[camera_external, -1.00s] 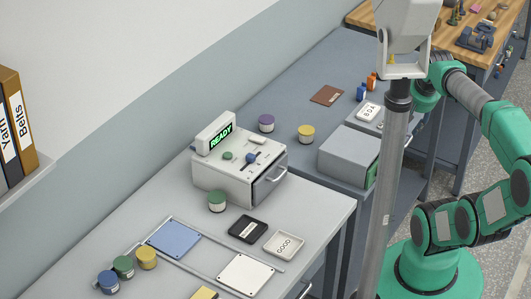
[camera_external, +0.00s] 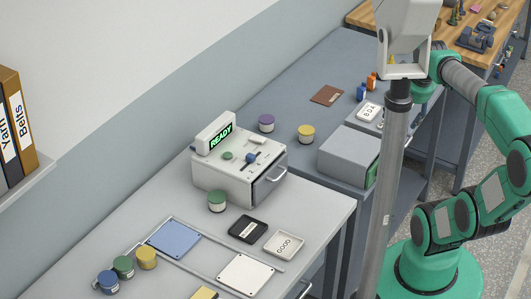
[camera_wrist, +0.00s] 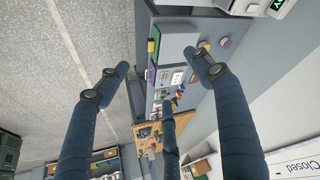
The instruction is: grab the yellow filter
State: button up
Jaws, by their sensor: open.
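Several yellow things show, and I cannot tell for sure which is the filter. A yellow-topped round container (camera_external: 306,134) stands on the farther grey bench; it also shows in the wrist view (camera_wrist: 204,46), near the right fingertip. Another yellow round container (camera_external: 146,257) stands on the near bench beside a green one and a blue one. A yellow block (camera_external: 204,293) is cut off at the bottom edge. My gripper (camera_wrist: 158,72) is open, its blue fingers spread with nothing between them. In the external view the gripper is hidden.
A grey box (camera_external: 349,155) and a purple round container (camera_external: 266,123) stand near the farther yellow container. A machine reading READY (camera_external: 240,175) stands on the near bench. A grey pole (camera_external: 387,190) rises in front of my arm.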

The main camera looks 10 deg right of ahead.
jog(key=w+a+n+g, duration=0.1)
jog(key=w+a, duration=0.1)
jog(key=w, duration=1.5)
jog(key=n+g, duration=0.3)
send_over(307, 130)
jog(key=s, duration=0.1)
notch_tip(307, 130, down, 30)
jog(key=r, duration=0.1)
jog(key=shift+s+d+f+y, duration=0.15)
jog(key=shift+d+f+y, duration=0.1)
jog(key=shift+d+y, duration=0.05)
jog(key=shift+f, duration=0.1)
jog(key=shift+w+a+f+b, duration=0.1)
jog(key=shift+w+f+b, duration=0.05)
jog(key=shift+f, duration=1.25)
jog(key=shift+w+a+f+b, duration=0.1)
jog(key=shift+w+f, duration=0.1)
jog(key=shift+f, duration=1.15)
jog(key=shift+w+f+b, duration=0.15)
jog(key=shift+f, duration=1.25)
